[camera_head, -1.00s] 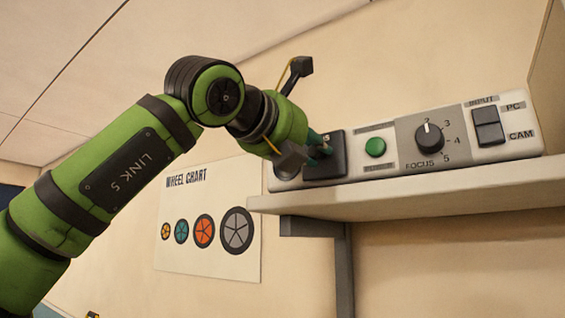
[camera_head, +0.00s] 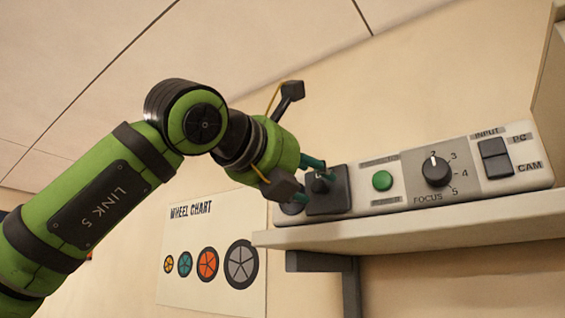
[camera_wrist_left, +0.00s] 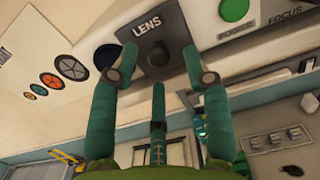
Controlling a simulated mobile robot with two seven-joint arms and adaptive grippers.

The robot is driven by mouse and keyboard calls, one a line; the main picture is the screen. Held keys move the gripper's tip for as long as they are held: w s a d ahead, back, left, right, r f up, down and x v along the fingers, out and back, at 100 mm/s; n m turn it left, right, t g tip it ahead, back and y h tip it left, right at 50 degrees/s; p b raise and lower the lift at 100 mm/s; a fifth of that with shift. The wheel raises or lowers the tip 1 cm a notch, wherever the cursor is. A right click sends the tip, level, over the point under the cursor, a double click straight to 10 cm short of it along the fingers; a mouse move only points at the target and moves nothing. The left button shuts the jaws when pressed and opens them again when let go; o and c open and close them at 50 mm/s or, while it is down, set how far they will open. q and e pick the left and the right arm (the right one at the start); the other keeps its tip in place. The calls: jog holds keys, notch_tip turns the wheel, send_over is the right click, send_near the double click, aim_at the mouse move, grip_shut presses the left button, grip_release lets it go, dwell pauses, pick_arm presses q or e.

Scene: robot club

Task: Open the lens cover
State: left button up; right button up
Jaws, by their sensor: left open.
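The lens control is a dark square plate (camera_head: 340,196) with a dark knob on it, at the left part of the white control panel. In the left wrist view the plate (camera_wrist_left: 170,22) is marked LENS and its knob (camera_wrist_left: 155,54) stands out in the middle. My left gripper (camera_head: 318,174) is in front of the plate, with teal fingers pointing at it. In the left wrist view the gripper (camera_wrist_left: 150,66) is open, with fingertips on both sides of the knob and a third finger below. I cannot tell whether any finger touches. My right gripper is not in view.
Right of the plate are a green button (camera_head: 382,180), a focus dial (camera_head: 436,171) and an input switch (camera_head: 495,161). The panel stands on a white shelf (camera_head: 420,228) with a dark bracket below. A wheel chart (camera_head: 190,288) hangs on the wall to the left.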

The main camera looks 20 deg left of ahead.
pick_arm(q)
jog(key=v, duration=0.9)
jog(key=shift+d+r, duration=0.15)
